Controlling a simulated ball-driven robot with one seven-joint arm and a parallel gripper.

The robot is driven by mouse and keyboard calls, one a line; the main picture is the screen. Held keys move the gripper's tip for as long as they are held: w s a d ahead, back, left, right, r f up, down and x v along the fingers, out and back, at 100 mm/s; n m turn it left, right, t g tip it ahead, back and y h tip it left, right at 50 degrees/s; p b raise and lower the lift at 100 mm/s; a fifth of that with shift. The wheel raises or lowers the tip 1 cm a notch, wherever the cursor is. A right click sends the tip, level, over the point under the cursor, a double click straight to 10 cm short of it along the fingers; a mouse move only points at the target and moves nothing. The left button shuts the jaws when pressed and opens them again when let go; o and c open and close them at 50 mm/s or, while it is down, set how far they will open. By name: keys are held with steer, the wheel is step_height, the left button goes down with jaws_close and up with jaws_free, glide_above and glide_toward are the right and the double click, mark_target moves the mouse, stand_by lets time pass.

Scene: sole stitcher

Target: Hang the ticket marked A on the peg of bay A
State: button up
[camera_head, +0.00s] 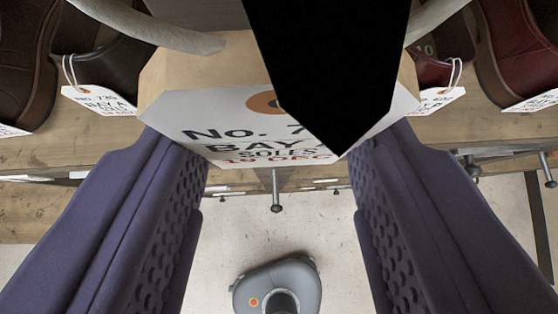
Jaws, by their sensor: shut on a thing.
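A large white-and-tan ticket (225,140) with an orange-ringed hole is between the fingers of my gripper (282,145). Its print reads "NO. 7", "BAY", "SOLES" and a red date line. A black shape covers its right middle, so the letter after "BAY" is hidden. My two dark blue fingers, with dimpled inner faces, are shut on the ticket at its left and right sides. A metal peg (276,190) shows just below the ticket, in line with the gap between the fingers. The ticket and peg appear apart. I see no bay letter by the peg.
Several other pegs line the wooden shelf edge, including one at the right (472,167) and another at the far right (547,170). Brown (25,55), black and dark red (515,45) shoes with tied tickets (98,101) stand on the shelf. Pale floor lies below.

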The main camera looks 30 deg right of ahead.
steer(key=shift+f, duration=0.4)
steer(key=o, duration=1.3)
steer(key=shift+s, duration=0.1)
steer(key=b+v, duration=0.2)
steer(key=v, duration=0.6)
steer(key=s+a+f+n+t+y+b, duration=0.1)
steer(key=a+f+t+b, duration=0.1)
steer(key=b, duration=0.8)
steer(key=s+a+f+n+t+y+b, duration=0.1)
steer(key=a+f+b, duration=0.4)
steer(key=b, duration=0.5)
steer(key=a+f+n+t+y+b, duration=0.1)
steer(key=a+f+t+b, duration=0.2)
steer(key=a+b, duration=0.3)
steer(key=shift+s+f+n+b, duration=0.15)
steer(key=shift+s+n+b, duration=0.25)
steer(key=shift+b, duration=1.9)
